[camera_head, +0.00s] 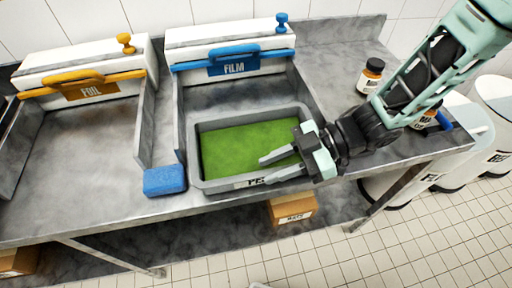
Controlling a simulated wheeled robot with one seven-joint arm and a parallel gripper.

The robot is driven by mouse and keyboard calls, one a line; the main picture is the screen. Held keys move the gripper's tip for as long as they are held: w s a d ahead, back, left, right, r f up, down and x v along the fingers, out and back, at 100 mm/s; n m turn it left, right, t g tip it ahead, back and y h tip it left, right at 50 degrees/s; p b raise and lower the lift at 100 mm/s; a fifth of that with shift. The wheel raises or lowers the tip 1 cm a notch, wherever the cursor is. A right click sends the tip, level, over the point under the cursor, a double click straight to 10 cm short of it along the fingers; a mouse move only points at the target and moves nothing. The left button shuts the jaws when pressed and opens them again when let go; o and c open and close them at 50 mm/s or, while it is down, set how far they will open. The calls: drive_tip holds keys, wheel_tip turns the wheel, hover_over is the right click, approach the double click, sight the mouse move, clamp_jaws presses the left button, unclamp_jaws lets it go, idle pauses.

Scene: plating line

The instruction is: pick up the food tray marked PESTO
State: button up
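The food tray (196,141) is a grey rectangular tray filled with green food. It sits on the metal counter in the bay below the dispenser marked FILM. A white label (252,182) is on its front wall; only the first letters, like "PE", show, and my gripper hides the rest. My gripper (263,171) reaches in from the right over the tray's front right part. Its two fingers are apart and point left, with nothing seen between them. I cannot tell whether the fingers touch the tray.
A blue sponge (165,181) lies left of the tray at the counter's front edge. The FILM dispenser (232,57) stands behind the tray, the FOIL dispenser (84,79) to the left. Amber bottles (370,76) stand at right. White bins (452,172) and a cardboard box (291,211) are lower. The left bay is bare.

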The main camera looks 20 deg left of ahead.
clamp_jaws()
idle(1.3)
